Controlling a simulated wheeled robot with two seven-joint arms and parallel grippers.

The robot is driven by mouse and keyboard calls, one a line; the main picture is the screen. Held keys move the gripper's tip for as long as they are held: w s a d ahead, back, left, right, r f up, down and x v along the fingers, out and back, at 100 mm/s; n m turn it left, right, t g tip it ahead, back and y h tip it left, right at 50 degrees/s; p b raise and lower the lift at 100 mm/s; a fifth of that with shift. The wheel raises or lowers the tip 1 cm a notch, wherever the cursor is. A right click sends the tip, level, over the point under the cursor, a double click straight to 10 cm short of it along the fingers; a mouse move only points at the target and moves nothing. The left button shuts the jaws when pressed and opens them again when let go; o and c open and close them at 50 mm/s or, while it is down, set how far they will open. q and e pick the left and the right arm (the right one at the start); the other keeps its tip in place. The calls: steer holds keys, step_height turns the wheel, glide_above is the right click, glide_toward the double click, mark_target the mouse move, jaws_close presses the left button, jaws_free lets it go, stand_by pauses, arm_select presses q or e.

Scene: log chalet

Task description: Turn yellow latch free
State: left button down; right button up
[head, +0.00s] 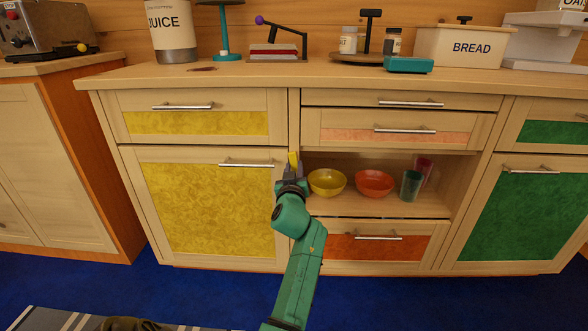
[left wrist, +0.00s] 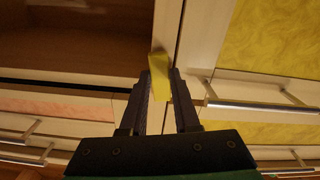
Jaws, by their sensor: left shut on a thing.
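The yellow latch (head: 293,158) is a small flat yellow piece on the cabinet frame, beside the upper right corner of the yellow-panelled door (head: 205,210). My left gripper (head: 291,172) reaches up to it from below and is shut on it. In the left wrist view the latch (left wrist: 158,74) sits between the two dark fingers (left wrist: 163,88) and looks slightly tilted; its lower part is between the fingers. The yellow door is closed, with a horizontal bar handle (head: 246,164) just left of the latch. My right gripper is not in view.
Right of the latch, an open shelf holds a yellow bowl (head: 327,183), an orange bowl (head: 374,184) and cups (head: 411,186). A yellow-fronted drawer (head: 197,123) is above the door. The countertop (head: 240,77) carries a juice container, a bread box (head: 465,48) and other items.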

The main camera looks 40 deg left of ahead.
arm_select(q)
steer(key=shift+a+m, duration=0.1)
steer(key=shift+m, duration=1.1)
steer(key=c, duration=0.6)
jaws_free()
steer(key=shift+c, duration=0.2)
